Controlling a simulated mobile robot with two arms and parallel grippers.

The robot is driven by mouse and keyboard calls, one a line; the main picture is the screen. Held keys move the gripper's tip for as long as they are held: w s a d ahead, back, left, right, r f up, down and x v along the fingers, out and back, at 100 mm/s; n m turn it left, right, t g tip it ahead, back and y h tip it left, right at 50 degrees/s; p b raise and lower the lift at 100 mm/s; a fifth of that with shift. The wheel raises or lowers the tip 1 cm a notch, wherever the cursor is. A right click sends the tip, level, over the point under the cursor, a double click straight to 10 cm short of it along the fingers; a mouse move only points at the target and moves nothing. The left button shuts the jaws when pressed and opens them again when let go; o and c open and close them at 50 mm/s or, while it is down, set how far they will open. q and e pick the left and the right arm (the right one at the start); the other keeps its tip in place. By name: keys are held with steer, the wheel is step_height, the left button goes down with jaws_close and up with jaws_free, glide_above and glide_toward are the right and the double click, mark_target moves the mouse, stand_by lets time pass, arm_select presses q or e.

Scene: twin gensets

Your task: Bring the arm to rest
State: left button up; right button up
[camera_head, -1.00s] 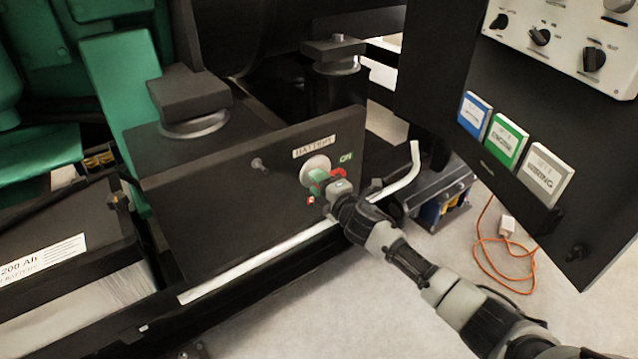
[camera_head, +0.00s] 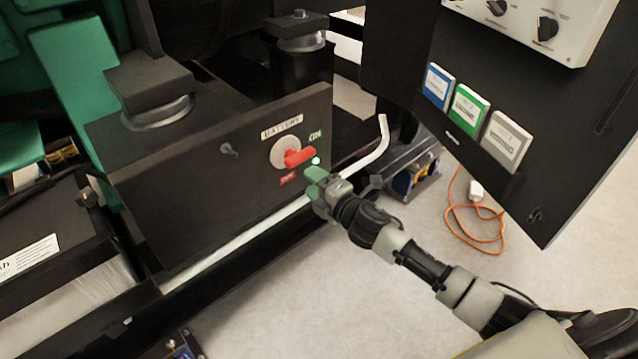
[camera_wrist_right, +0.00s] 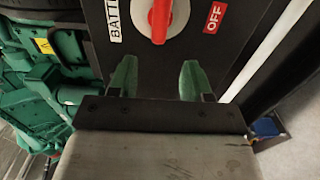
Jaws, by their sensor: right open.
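My right gripper (camera_head: 314,180) is in front of the dark battery panel (camera_head: 195,190), below and right of the red switch handle (camera_head: 299,157). In the right wrist view its two green fingertips (camera_wrist_right: 158,78) stand apart with nothing between them. The red handle (camera_wrist_right: 160,18) is beyond the fingertips, apart from them. In the head view the handle points right on its round pale plate, between a green ON label (camera_head: 315,134) and a red OFF label (camera_head: 287,178). My left gripper is not in view.
A dark cabinet door with blue, green and grey booklets (camera_head: 507,140) stands at the right. A bent pale rail (camera_head: 375,158) runs along the panel's lower edge. An orange cable (camera_head: 478,222) lies on the floor. Clear floor shows below my right arm.

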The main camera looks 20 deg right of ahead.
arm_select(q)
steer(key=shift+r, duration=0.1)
arm_select(e)
steer(key=shift+v, duration=0.85)
